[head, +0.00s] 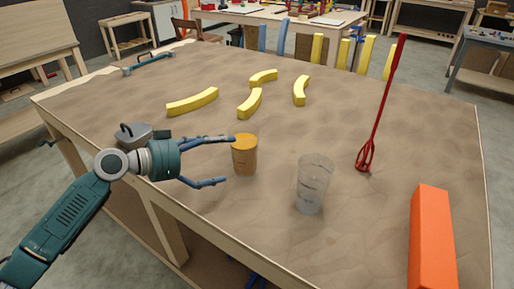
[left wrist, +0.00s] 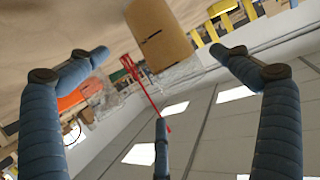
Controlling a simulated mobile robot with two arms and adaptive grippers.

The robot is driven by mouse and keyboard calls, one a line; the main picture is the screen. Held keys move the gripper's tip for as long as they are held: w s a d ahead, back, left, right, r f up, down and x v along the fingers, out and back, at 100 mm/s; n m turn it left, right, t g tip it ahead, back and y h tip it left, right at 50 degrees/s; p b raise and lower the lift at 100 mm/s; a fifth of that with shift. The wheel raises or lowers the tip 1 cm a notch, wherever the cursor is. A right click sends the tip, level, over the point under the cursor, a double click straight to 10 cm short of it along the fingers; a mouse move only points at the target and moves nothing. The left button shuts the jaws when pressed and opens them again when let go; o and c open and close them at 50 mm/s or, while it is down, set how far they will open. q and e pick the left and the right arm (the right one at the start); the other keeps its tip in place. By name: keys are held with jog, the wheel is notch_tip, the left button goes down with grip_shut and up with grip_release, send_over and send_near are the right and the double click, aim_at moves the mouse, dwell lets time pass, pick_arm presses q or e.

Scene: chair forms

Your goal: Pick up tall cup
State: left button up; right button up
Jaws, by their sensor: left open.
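Two cups stand upright on the brown tabletop (head: 330,130). One cup (head: 244,160) is amber, with an orange top surface; the other (head: 313,185) is clear and stands to its right, nearer the front. I cannot tell for sure which is the tall cup. My left gripper (head: 229,160) is open, its fingers pointing right, with the tips close to the amber cup's left side. Contact is unclear. My right gripper is not in view.
An orange block (head: 432,240) is at the front right. Several yellow curved pieces (head: 192,102) lie farther back. A grey object (head: 135,135) sits behind my left wrist. The table's middle right is clear.

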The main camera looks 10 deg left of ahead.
aim_at(236, 150)
pick_arm(q)
jog(key=p+x, duration=0.1)
jog(key=x, duration=0.2)
jog(key=shift+w+d, duration=0.3)
jog(key=shift+w+d+f+p, duration=0.15)
jog(key=shift+w+d+p, duration=0.05)
jog(key=shift+p, duration=0.1)
jog(key=p+x, duration=0.2)
jog(key=x, duration=0.2)
jog(key=shift+w+d+f, duration=0.15)
jog(key=shift+w, duration=0.05)
jog(key=shift+w+d+f, duration=0.2)
jog(key=shift+f, duration=0.05)
jog(key=c, duration=0.8)
jog(key=shift+r, duration=0.2)
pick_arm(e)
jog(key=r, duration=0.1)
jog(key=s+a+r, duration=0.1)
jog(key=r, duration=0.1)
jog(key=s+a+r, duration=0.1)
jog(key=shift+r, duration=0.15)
